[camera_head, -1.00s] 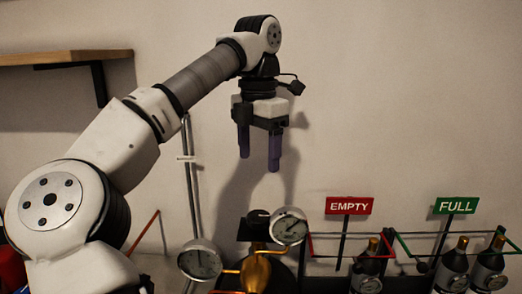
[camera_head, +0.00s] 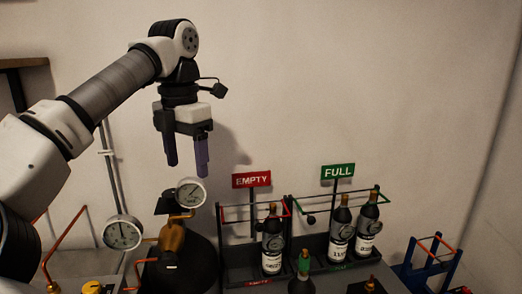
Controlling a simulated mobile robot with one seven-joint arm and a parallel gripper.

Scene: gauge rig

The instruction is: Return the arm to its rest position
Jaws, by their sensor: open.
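My gripper (camera_head: 187,158) hangs from my arm with its two purple fingers pointing down and apart. It is open, with nothing between the fingers. It is in the air in front of the wall, above the gauge rig and clear of it. The rig below has two round dial gauges, one at the left (camera_head: 122,232) and one higher at the right (camera_head: 190,193), and a brass fitting (camera_head: 171,238). My arm reaches in from the left edge; its base is out of view.
A red EMPTY sign (camera_head: 251,179) stands over a rack holding one bottle (camera_head: 272,243). A green FULL sign (camera_head: 338,171) stands over a rack with two bottles (camera_head: 341,232). Another bottle (camera_head: 302,275) stands in front. A blue stand (camera_head: 428,268) is at right. A shelf (camera_head: 22,64) is at upper left.

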